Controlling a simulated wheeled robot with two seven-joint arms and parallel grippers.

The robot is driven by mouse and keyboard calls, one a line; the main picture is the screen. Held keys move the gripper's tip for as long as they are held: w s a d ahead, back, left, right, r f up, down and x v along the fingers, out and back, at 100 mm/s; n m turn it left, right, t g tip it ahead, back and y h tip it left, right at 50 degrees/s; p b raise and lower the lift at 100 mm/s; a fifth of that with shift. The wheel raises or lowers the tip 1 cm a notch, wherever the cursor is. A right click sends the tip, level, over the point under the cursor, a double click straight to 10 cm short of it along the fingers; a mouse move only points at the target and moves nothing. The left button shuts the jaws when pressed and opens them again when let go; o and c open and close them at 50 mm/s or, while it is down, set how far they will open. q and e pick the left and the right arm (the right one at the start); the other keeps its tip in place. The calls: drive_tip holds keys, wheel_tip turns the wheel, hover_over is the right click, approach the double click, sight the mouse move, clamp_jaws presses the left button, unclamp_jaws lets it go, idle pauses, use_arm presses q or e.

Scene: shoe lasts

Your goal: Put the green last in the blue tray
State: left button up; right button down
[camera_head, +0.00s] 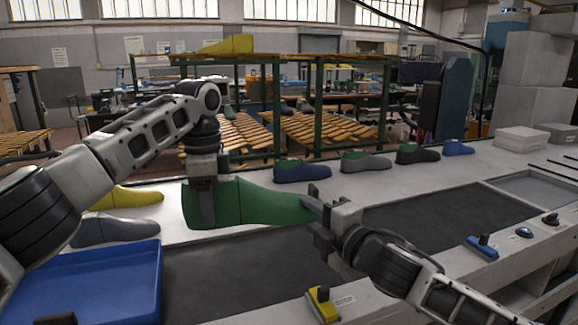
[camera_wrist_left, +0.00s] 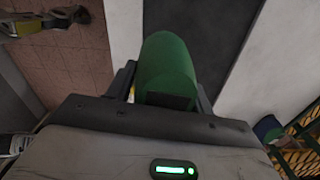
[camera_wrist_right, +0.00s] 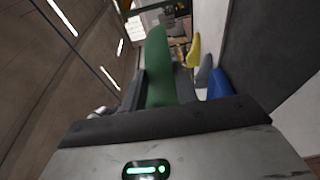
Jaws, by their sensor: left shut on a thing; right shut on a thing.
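The green last (camera_head: 250,204) is held up above the bench between my two grippers, lying roughly level. My left gripper (camera_head: 203,210) is shut on its thick end at the left. My right gripper (camera_head: 318,215) is shut on its narrow end at the right. The green last also shows between the jaws in the left wrist view (camera_wrist_left: 167,70) and in the right wrist view (camera_wrist_right: 159,65). The blue tray (camera_head: 100,268) stands at the front left of the bench, left of the held last. The part of it in view is empty.
A yellow last (camera_head: 130,198) and a grey last (camera_head: 115,231) lie behind the blue tray. Several lasts, among them a dark blue one (camera_head: 302,171), stand in a row along the back. A dark mat (camera_head: 440,222) covers the bench middle. Small yellow (camera_head: 322,304) and blue (camera_head: 482,247) items line the front edge.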

use_arm(q)
drive_tip(key=shift+d+r, duration=0.2)
drive_tip(key=shift+r, duration=0.1)
use_arm(e)
drive_tip(key=shift+w+r, duration=0.1)
drive_tip(key=shift+r, duration=0.05)
